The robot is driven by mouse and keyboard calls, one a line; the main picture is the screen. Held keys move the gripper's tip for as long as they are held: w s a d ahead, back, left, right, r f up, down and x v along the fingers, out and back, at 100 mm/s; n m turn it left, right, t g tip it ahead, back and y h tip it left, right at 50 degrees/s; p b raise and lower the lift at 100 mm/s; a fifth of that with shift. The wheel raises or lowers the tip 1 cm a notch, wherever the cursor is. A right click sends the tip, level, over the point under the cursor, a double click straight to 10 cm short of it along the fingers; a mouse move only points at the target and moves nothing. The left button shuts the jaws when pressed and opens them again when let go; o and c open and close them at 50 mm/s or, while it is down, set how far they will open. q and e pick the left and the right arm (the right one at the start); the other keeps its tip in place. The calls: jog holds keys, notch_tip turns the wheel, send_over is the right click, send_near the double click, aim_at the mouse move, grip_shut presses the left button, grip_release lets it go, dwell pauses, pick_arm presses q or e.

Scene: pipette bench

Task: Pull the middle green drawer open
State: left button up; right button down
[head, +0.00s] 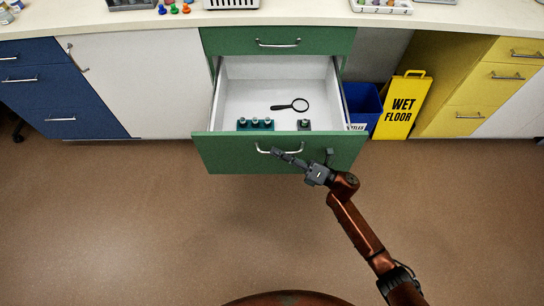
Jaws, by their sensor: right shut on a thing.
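The middle green drawer (225,154) is pulled well out from the cabinet below the bench. Its white inside holds a magnifying glass (299,105), a dark green rack with several small bottles (243,125) and a smaller holder (304,125). Its metal bar handle (264,151) is on the front panel. My right gripper (290,158) reaches in from the lower right and is shut on the right part of this handle, hiding that end. My left gripper is not in view.
A closed green drawer (278,41) is above. A yellow wet floor sign (402,104) and a blue bin (362,103) stand just right of the open drawer. Blue drawers (45,90) are at left, yellow drawers (468,92) at right. The brown floor (130,220) in front is clear.

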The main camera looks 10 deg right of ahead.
jog(key=shift+d+f, duration=0.1)
jog(key=c, duration=2)
grip_release()
jog(key=shift+c, duration=0.2)
jog(key=v, duration=1.2)
